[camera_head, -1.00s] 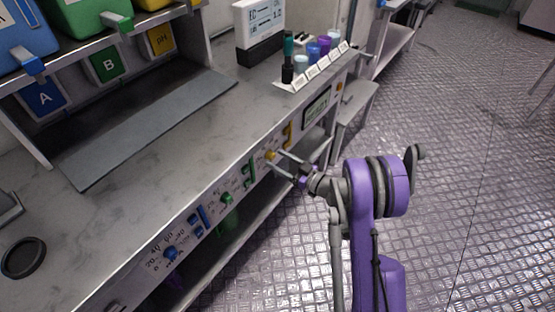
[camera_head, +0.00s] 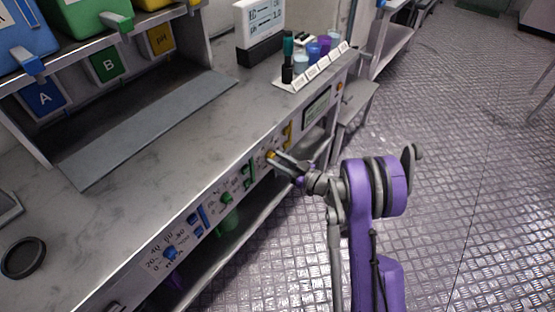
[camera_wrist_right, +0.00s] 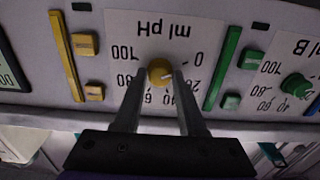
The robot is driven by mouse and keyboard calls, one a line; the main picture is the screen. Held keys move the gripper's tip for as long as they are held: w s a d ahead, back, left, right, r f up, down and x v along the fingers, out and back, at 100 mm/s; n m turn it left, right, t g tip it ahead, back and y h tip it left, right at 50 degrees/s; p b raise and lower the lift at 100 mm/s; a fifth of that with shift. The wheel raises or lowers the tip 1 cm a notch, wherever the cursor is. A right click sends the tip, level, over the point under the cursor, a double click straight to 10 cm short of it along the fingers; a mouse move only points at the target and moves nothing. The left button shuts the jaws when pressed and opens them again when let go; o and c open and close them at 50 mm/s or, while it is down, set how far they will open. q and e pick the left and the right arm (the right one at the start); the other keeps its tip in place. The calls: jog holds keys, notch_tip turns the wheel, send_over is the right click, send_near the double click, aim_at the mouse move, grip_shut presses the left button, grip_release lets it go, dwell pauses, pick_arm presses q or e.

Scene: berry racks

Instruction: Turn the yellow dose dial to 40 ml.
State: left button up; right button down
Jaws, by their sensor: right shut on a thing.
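The yellow dose dial (camera_head: 270,154) is on the front panel of the bench, under the "ml pH" label. In the right wrist view the dial (camera_wrist_right: 160,70) appears upside down, with its scale from 0 to 100 around it. A small white mark on the dial points to the right, roughly towards the 20; its exact reading is hard to tell. My right gripper (camera_head: 275,157) is shut on the dial, and in the wrist view its two fingers (camera_wrist_right: 160,76) lie on either side of it. My left gripper is not in view.
Beside the yellow dial are yellow buttons (camera_wrist_right: 86,44) and a yellow bar (camera_wrist_right: 66,55). A green dial (camera_wrist_right: 296,85) and a blue dial (camera_head: 171,253) sit on the same panel. A small display (camera_head: 316,107) is farther along. Vials stand on a rack (camera_head: 290,85) above.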

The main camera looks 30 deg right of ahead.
jog(key=m+b, duration=0.1)
jog(key=m, duration=0.3)
jog(key=shift+m, duration=0.3)
jog(key=m+b, duration=0.1)
jog(key=m, duration=0.3)
jog(key=shift+m, duration=0.3)
jog(key=m+b, duration=0.1)
jog(key=m, duration=0.3)
jog(key=shift+m+b, duration=0.4)
jog(key=shift+m, duration=1.8)
jog(key=c, duration=0.5)
grip_release()
